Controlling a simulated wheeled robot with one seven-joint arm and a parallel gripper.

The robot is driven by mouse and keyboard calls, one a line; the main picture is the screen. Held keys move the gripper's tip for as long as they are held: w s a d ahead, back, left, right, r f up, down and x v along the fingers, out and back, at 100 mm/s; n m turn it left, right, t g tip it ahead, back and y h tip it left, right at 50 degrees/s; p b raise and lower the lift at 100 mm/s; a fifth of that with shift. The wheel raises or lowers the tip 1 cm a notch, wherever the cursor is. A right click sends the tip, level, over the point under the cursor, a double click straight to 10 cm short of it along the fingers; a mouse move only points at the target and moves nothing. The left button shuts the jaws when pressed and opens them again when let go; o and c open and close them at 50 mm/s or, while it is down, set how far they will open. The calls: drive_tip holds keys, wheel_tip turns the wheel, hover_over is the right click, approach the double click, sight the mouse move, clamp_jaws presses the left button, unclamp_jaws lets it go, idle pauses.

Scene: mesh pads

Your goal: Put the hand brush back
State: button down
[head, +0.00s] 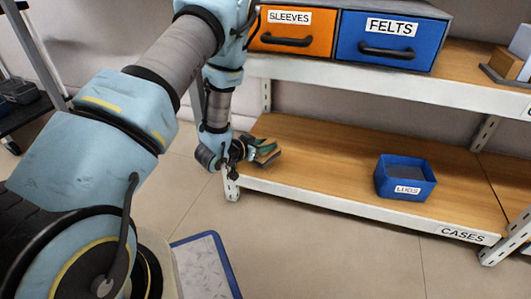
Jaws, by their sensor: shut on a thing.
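My gripper (244,152) is at the left front end of the lower wooden shelf (330,160). It is shut on a small green and tan thing (266,153), which looks like the hand brush. The brush points to the right, over or at the shelf's left end. I cannot tell whether it touches the board. My gripper's jaws and wrist hide part of it.
A blue bin (405,178) stands on the lower shelf, right of centre; the board between is bare. Above are an orange SLEEVES drawer (292,33) and a blue FELTS drawer (388,42). A blue-rimmed tray (226,262) is low in front. A dark rack stands far left.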

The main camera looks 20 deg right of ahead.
wheel_tip(320, 180, down, 2)
drive_tip(key=shift+b, duration=0.3)
drive_tip(key=shift+r, duration=0.1)
drive_tip(key=c, duration=0.5)
unclamp_jaws()
drive_tip(key=shift+r, duration=0.1)
drive_tip(key=p+v, duration=0.4)
drive_tip(key=v, duration=0.8)
drive_tip(key=shift+p, duration=0.4)
